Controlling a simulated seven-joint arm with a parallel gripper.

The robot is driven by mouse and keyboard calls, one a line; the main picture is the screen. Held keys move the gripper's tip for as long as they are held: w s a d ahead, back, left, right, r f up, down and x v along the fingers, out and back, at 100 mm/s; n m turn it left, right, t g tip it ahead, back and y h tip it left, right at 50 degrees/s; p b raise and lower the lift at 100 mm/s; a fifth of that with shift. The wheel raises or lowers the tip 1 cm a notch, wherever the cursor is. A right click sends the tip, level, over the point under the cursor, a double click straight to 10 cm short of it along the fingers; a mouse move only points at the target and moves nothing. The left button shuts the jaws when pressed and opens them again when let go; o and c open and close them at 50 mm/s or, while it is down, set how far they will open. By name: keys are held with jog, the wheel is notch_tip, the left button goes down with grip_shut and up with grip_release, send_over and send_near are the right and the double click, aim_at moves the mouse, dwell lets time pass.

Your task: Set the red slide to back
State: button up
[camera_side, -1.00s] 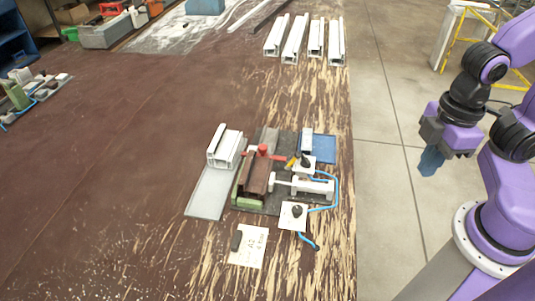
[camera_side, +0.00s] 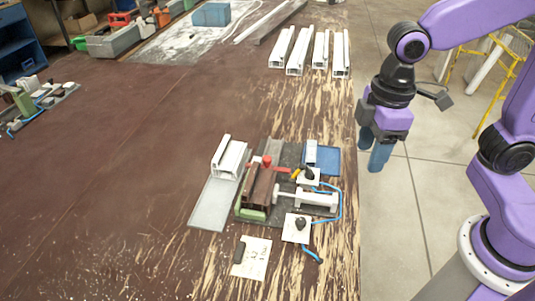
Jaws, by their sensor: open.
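The red slide (camera_side: 267,161) shows as a small red knob on the clamp fixture (camera_side: 258,188), with a thin red bar beside it. It sits near the far end of the brown block, and its exact setting is too small to tell. My gripper (camera_side: 371,157) hangs in the air to the right of the fixture, apart from it, past the table's right edge. Its two blue fingers point down, stand apart and hold nothing.
A white profile piece (camera_side: 229,157) and a grey plate (camera_side: 212,203) are left of the fixture. A white clamp (camera_side: 308,199), switch boxes, blue hose and blue block (camera_side: 328,160) crowd its right. Several white profiles (camera_side: 297,52) lie farther back. The table's left middle is clear.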

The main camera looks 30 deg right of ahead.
jog(key=w+a+r, duration=0.1)
jog(key=w+a, duration=0.2)
jog(key=w, duration=0.4)
jog(key=w+a, duration=0.3)
jog(key=w, duration=0.4)
jog(key=m, duration=0.1)
send_near(267, 158)
notch_tip(267, 158, down, 8)
jog(key=shift+w+a+f, duration=0.1)
jog(key=shift+f, duration=0.05)
